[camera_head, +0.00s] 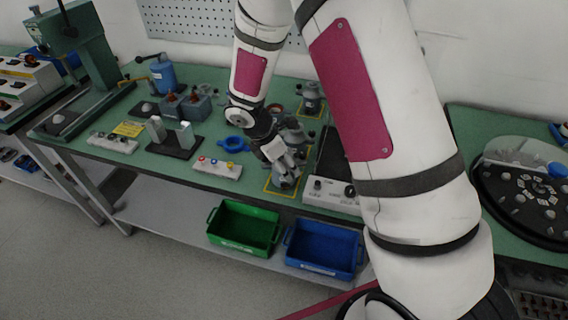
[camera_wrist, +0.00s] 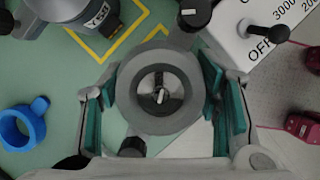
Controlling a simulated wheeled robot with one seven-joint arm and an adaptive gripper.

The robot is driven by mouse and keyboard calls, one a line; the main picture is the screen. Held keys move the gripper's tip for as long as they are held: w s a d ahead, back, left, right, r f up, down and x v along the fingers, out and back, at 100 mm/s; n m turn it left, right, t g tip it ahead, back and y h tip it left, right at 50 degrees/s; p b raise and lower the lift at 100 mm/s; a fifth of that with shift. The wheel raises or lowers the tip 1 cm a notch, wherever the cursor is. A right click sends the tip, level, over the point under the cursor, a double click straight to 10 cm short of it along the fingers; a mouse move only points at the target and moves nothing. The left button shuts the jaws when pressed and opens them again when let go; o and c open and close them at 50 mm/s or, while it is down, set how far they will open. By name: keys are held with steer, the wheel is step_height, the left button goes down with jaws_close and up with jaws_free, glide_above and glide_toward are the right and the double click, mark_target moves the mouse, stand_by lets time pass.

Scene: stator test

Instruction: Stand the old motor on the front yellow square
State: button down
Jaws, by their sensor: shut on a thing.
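My gripper (camera_head: 275,160) reaches down over the front of the green bench and is shut on a grey round motor (camera_wrist: 158,92). In the wrist view the motor sits between the teal finger pads, its round end facing the camera. In the head view the motor (camera_head: 286,182) is over the front yellow square (camera_head: 268,188), mostly within its outline. I cannot tell whether its base touches the bench. Yellow lines (camera_wrist: 100,55) show beside it in the wrist view. Another grey motor with a label (camera_wrist: 72,14) stands close by at the upper left there.
A blue ring (camera_head: 235,145) lies left of my gripper. A white button strip (camera_head: 217,168) and a white switch box (camera_head: 328,190) flank the square. Green (camera_head: 243,226) and blue (camera_head: 322,248) bins sit below. Another motor (camera_head: 311,98) stands at the back.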

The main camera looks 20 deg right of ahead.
steer(key=shift+f, duration=0.2)
steer(key=c, duration=0.5)
jaws_free()
steer(key=w+v, duration=0.1)
steer(key=v, duration=1.1)
steer(key=s+d+r+m+t+y, duration=0.1)
steer(key=s+d+r+m, duration=0.3)
steer(key=s+r+m, duration=0.65)
steer(key=shift+s+d+r+m+t+y, duration=0.15)
steer(key=shift+s+r+m+t+y, duration=0.4)
steer(key=shift+s+r+m, duration=1.45)
steer(key=shift+s+d+r+m+t+y, duration=0.1)
steer(key=shift+s+r+m+t+y, duration=0.75)
steer(key=shift+s, duration=2.3)
steer(key=shift+s+d+r+m+t+y, duration=0.25)
steer(key=shift+s+r+m, duration=0.9)
steer(key=shift+s+m, duration=1.05)
